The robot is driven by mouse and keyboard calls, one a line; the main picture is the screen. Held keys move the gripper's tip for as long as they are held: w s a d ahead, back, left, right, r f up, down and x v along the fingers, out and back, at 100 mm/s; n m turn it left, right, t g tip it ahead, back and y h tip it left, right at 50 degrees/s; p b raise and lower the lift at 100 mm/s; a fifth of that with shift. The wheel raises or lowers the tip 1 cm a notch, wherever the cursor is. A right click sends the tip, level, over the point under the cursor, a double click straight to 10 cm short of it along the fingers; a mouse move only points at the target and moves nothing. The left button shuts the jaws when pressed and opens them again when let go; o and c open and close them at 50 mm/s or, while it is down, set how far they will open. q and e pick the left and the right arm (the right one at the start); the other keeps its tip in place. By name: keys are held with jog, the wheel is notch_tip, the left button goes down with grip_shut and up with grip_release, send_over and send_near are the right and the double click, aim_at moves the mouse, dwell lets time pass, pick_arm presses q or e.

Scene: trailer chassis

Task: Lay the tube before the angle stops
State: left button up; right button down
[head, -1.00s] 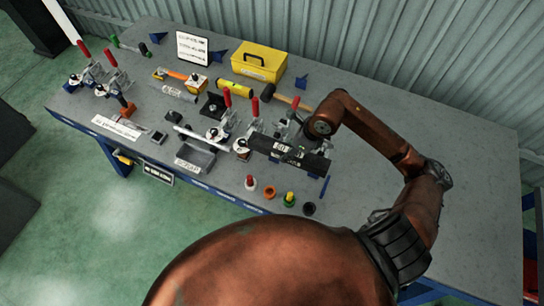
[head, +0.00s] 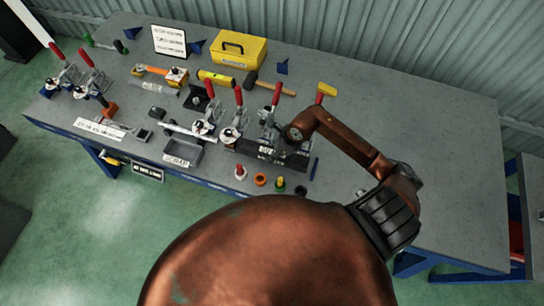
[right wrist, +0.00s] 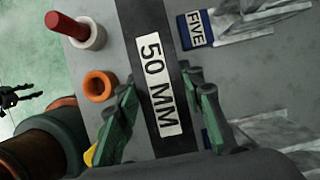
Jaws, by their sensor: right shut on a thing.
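The tube (head: 262,151) is a black bar with a white label that reads "50 MM" in the right wrist view (right wrist: 158,85). My right gripper (head: 290,146) is shut on it, with green fingers (right wrist: 160,112) on both sides of the tube in the wrist view. The tube lies across the front of the red-handled clamps (head: 238,122), near the bench's front edge. I cannot tell whether it touches the bench. The angle stops are not clearly made out. A dark two-pronged shape (right wrist: 15,96), perhaps my left gripper, shows over the floor at the wrist view's left.
A yellow toolbox (head: 240,48) stands behind. The bench's right side (head: 440,150) is clear.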

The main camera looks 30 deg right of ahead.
jog(key=shift+s+f, duration=0.15)
jog(key=shift+s, duration=0.05)
jog(key=f, duration=0.3)
jog(key=shift+w+f, duration=0.15)
jog(key=shift+w, duration=0.15)
jog(key=shift+s, duration=0.2)
jog(key=shift+w+f, duration=0.1)
jog(key=c, duration=1.7)
grip_release()
jog(key=shift+f, duration=0.1)
jog(key=o, duration=0.4)
pick_arm(q)
jog(key=shift+s, duration=0.7)
jog(key=shift+s+r, duration=0.1)
pick_arm(e)
jog(key=shift+r, duration=0.2)
